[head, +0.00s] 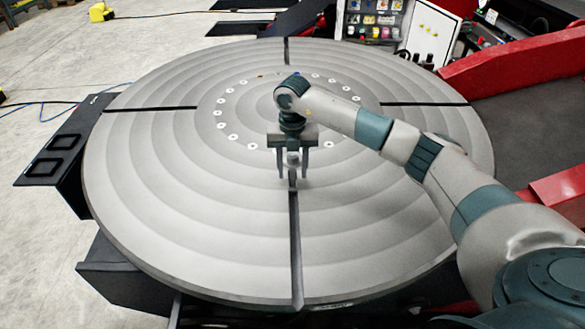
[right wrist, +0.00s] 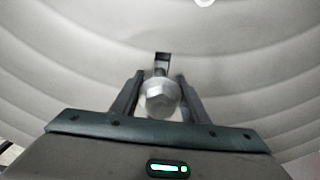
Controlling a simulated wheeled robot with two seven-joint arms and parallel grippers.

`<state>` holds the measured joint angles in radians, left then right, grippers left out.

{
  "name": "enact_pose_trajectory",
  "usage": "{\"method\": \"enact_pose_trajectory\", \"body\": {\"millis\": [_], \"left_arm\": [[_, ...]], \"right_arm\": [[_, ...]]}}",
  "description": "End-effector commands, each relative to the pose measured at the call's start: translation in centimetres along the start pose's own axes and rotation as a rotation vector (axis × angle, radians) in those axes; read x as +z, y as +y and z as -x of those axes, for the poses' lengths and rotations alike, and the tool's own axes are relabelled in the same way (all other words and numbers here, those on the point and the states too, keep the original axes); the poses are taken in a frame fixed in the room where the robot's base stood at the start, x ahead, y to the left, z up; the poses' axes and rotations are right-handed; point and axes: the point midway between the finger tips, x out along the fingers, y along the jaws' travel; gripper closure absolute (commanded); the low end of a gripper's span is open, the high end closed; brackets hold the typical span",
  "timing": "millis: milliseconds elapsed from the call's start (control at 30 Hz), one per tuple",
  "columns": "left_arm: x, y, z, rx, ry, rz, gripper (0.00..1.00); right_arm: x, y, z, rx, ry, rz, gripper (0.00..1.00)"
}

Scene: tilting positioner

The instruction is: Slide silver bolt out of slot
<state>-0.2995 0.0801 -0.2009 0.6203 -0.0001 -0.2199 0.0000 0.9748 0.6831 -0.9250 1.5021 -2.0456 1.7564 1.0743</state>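The silver bolt (right wrist: 160,98) shows its hexagonal head in the right wrist view, between the two fingers of my right gripper (right wrist: 159,82). In the head view the bolt (head: 292,172) stands upright at the inner end of the front slot (head: 295,245). My right gripper (head: 293,176) points down over it with one finger on each side. The fingers look spread, with a gap beside the bolt in the head view. The bolt's lower part is hidden. My left gripper is not in view.
The slot lies in a large round grey positioner table (head: 180,200) with other radial slots and a ring of small holes. Its top is otherwise clear. Red machinery (head: 510,68) stands at the right, and a shelf (head: 372,20) with small items stands behind.

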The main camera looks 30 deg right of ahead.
Motion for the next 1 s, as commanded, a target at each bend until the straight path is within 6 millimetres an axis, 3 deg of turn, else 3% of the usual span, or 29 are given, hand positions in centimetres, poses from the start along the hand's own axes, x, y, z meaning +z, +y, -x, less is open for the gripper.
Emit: {"method": "enact_pose_trajectory", "body": {"millis": [33,133,1000], "left_arm": [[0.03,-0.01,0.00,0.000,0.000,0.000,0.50],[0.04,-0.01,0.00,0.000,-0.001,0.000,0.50],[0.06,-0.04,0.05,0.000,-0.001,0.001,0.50]], "right_arm": [[0.00,0.00,0.02,0.000,0.000,0.000,0.77],[0.00,0.00,0.03,0.000,0.000,0.000,0.99],[0.04,0.01,0.45,0.001,-0.001,0.000,1.00]]}}
